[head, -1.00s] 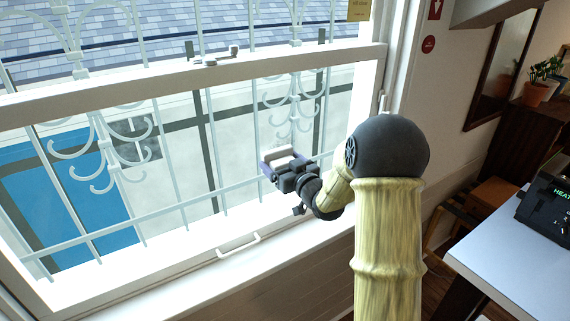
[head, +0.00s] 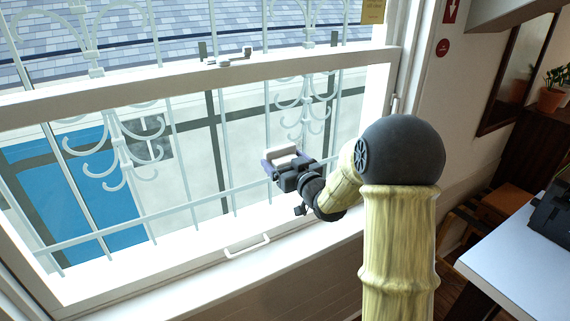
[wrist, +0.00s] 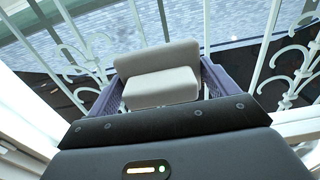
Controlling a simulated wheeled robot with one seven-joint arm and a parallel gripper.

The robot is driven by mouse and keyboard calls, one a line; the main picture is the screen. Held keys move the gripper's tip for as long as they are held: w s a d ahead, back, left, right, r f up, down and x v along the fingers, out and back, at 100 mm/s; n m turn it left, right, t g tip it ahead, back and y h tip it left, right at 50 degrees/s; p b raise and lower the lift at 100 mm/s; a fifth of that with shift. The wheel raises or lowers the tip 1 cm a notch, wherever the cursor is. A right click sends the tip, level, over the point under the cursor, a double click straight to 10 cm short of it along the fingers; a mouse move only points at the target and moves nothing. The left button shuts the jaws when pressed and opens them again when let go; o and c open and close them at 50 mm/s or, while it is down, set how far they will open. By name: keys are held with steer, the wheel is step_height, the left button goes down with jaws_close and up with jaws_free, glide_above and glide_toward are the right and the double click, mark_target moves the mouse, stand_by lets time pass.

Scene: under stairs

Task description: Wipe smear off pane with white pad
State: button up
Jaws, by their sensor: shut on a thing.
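My gripper (head: 284,163) is in front of the lower window pane (head: 190,170), toward its right side. It is shut on the white pad (head: 281,152), which shows as a pale block between the purple-grey fingers. In the wrist view the white pad (wrist: 162,75) sits between both fingers of my gripper (wrist: 158,92), its front face toward the window. I cannot tell whether the pad touches the glass. I cannot make out the smear on the pane in either view.
White scrolled bars (head: 120,150) stand outside the glass. A window latch (head: 227,58) sits on the middle rail, and a white handle (head: 248,246) is on the bottom rail. A table (head: 510,262) with a dark device (head: 552,208) stands at the right.

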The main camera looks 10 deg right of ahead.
mark_target(296, 154)
steer(key=shift+d+r, duration=0.1)
steer(key=shift+d, duration=0.1)
steer(key=shift+w+d, duration=0.3)
steer(key=shift+d, duration=0.45)
steer(key=shift+w+d, duration=0.3)
steer(key=shift+d, duration=0.45)
steer(key=shift+d, duration=0.1)
steer(key=shift+w+d+p, duration=0.25)
steer(key=shift+d, duration=0.55)
steer(key=shift+w+d+p, duration=0.2)
steer(key=shift+w+d, duration=0.05)
steer(key=shift+d, duration=0.55)
steer(key=shift+d, duration=0.1)
steer(key=shift+w+d+p, duration=0.2)
steer(key=shift+w+d, duration=0.1)
steer(key=shift+d, duration=0.5)
steer(key=shift+w+d+p, duration=0.2)
steer(key=shift+w+d, duration=0.05)
steer(key=shift+d, duration=0.55)
steer(key=shift+b+v, duration=0.6)
steer(key=shift+v, duration=2.35)
